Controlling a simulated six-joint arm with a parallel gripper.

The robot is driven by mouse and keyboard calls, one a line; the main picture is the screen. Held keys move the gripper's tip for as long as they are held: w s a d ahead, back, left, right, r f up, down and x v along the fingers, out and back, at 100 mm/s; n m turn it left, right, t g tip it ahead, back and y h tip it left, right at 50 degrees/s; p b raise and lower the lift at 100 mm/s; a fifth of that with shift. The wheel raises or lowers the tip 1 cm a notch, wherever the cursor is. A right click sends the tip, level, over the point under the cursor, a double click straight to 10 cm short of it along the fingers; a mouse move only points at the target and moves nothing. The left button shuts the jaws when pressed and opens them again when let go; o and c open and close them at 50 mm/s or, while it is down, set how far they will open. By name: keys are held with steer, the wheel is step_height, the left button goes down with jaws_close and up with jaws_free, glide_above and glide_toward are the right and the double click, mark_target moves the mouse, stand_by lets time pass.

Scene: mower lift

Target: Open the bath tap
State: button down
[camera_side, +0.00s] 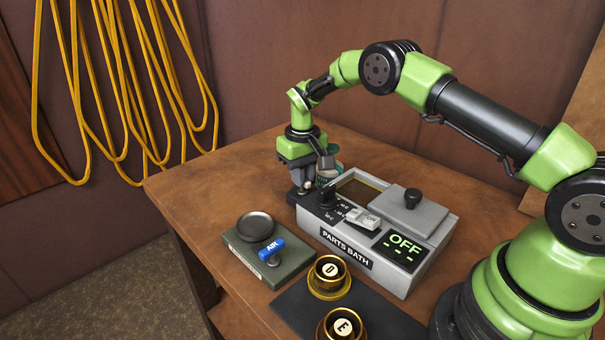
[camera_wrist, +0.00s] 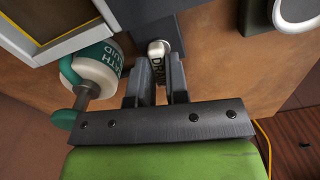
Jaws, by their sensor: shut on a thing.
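The grey parts bath (camera_side: 345,249) stands on the bench, with a lidded top and a display reading OFF. In the wrist view a white tap handle (camera_wrist: 158,48), with lettering that seems to start "DRA", sits between my two fingers by a dark block. My gripper (camera_wrist: 157,82) is shut on this handle. In the side view my gripper (camera_side: 301,186) is low beside the bath's far left end, pointing down. The handle cannot be made out there.
A white and green bath fluid bottle (camera_wrist: 92,66) stands close beside my fingers. A box with a blue AIR handle (camera_side: 271,251) and brass cups D (camera_side: 329,277) and E (camera_side: 342,326) are in front. The bench left of my gripper is clear.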

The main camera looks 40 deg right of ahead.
steer(key=shift+n, duration=0.8)
steer(key=c, duration=1.1)
jaws_free()
steer(key=shift+r, duration=0.1)
step_height(320, 180, up, 10)
steer(key=shift+f, duration=0.1)
